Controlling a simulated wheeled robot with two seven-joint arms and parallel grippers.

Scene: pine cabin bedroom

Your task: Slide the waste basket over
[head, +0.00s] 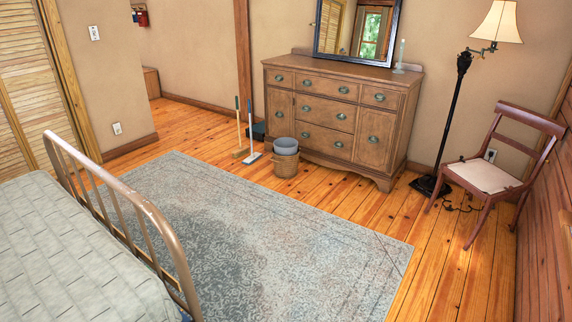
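A small waste basket (285,166) of woven tan look stands on the wood floor in front of the dresser's left part. A grey-blue bucket or liner (285,146) sits in or on its top; I cannot tell which. The basket is upright, just beyond the far edge of the rug. Neither of my grippers shows in the head view.
A wooden dresser (340,115) stands behind the basket. A broom (240,152) and a mop (251,157) stand upright to its left. A grey rug (250,235) covers the middle floor. A metal-framed bed (60,250) fills the lower left. A chair (487,172) and floor lamp (459,110) stand right.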

